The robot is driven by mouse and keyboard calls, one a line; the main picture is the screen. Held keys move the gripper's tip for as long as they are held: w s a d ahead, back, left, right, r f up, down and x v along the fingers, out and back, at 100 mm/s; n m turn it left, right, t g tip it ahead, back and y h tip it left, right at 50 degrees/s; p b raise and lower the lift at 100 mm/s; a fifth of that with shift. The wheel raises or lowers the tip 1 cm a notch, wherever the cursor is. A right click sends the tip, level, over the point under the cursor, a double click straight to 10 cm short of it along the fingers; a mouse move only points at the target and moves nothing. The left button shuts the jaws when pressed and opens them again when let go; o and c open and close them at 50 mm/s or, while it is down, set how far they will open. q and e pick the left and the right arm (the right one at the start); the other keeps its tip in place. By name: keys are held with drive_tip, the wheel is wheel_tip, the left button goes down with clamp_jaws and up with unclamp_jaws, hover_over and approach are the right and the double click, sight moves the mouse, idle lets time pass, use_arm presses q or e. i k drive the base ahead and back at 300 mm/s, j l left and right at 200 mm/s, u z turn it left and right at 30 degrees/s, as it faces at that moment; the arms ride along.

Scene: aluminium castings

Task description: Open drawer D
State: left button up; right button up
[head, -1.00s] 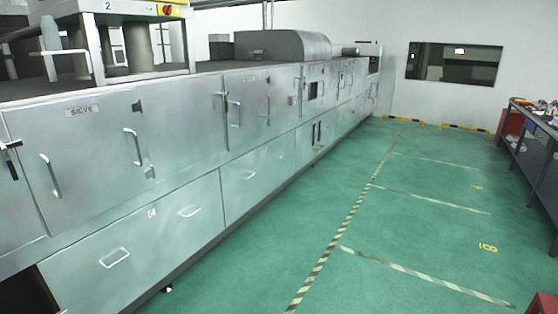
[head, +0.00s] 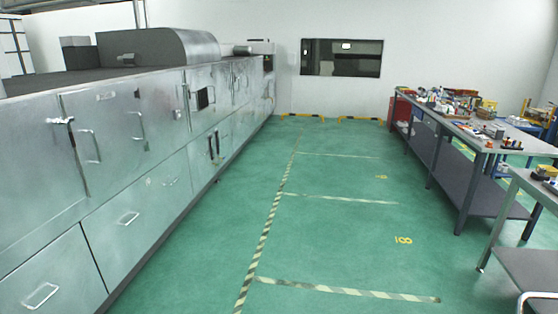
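Two closed drawers with light bar handles show in the lower row of the long grey metal cabinet on the left: a near drawer (head: 52,272) at the bottom left and a farther drawer (head: 140,218) beyond it. I cannot read a letter on any drawer, so I cannot tell which is D. Hinged doors (head: 120,130) with upright handles are shut above them. Neither of my grippers is in view.
The green floor (head: 330,230) with striped tape lines is clear along the cabinet. A workbench (head: 460,125) with tools and small parts stands on the right, and a nearer grey table (head: 540,195) is at the right edge. A white wall with a dark window (head: 341,58) closes the far end.

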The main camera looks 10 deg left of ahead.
sight(120, 232)
drive_tip(key=i+u, duration=0.15)
drive_tip(key=i, duration=0.45)
drive_tip(key=i+u, duration=0.15)
drive_tip(key=i, duration=0.45)
drive_tip(key=i+u, duration=0.15)
drive_tip(key=i, duration=0.45)
drive_tip(key=i+l+u, duration=0.15)
drive_tip(key=i, duration=1.85)
drive_tip(key=i+u, duration=0.15)
drive_tip(key=i, duration=1.25)
drive_tip(key=i+u, duration=0.2)
drive_tip(key=u, duration=0.3)
drive_tip(key=i+l+u, duration=0.2)
drive_tip(key=u, duration=0.25)
